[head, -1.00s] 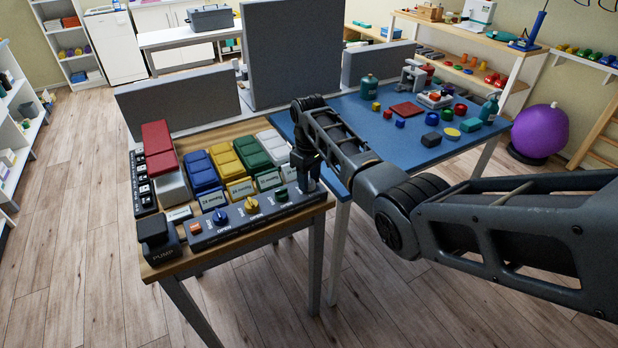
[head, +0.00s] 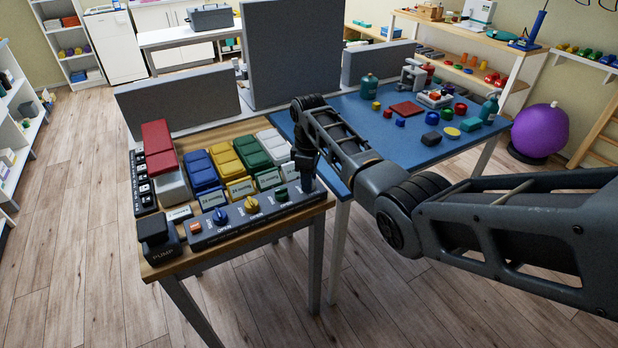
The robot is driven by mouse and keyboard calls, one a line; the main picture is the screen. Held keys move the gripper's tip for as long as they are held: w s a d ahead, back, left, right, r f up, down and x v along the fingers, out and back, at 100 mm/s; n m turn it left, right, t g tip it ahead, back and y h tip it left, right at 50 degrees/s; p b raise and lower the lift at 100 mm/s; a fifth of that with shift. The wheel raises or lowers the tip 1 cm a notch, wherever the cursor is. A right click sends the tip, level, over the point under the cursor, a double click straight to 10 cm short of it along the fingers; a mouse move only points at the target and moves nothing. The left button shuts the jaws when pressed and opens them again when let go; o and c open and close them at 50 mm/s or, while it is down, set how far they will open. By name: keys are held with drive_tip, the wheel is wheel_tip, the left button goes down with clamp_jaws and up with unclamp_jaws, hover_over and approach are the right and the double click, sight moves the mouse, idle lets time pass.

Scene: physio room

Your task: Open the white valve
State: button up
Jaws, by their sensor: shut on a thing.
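The valve panel (head: 237,223), a dark bar along the table's front edge, carries a blue valve (head: 220,216), a yellow valve (head: 252,204) and a green valve (head: 281,194). My gripper (head: 308,187) points down at the panel's right end, right of the green valve, and is shut on the white valve's place in the row. The white valve itself is hidden behind the fingers, so its turn cannot be seen. A white cuff (head: 272,146) lies behind, with small display screens (head: 268,178) between the cuffs and the panel.
Red (head: 157,137), blue (head: 202,170), yellow (head: 222,160) and green (head: 250,150) cuffs stand behind the panel. A black PUMP block (head: 157,240) is at the left corner. A blue table (head: 390,150) with small objects adjoins on the right. Grey partitions (head: 292,50) stand behind.

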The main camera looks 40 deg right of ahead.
drive_tip(key=o, duration=1.1)
drive_tip(key=shift+c, duration=0.2)
drive_tip(key=shift+r+b, duration=0.45)
drive_tip(key=shift+r, duration=3.5)
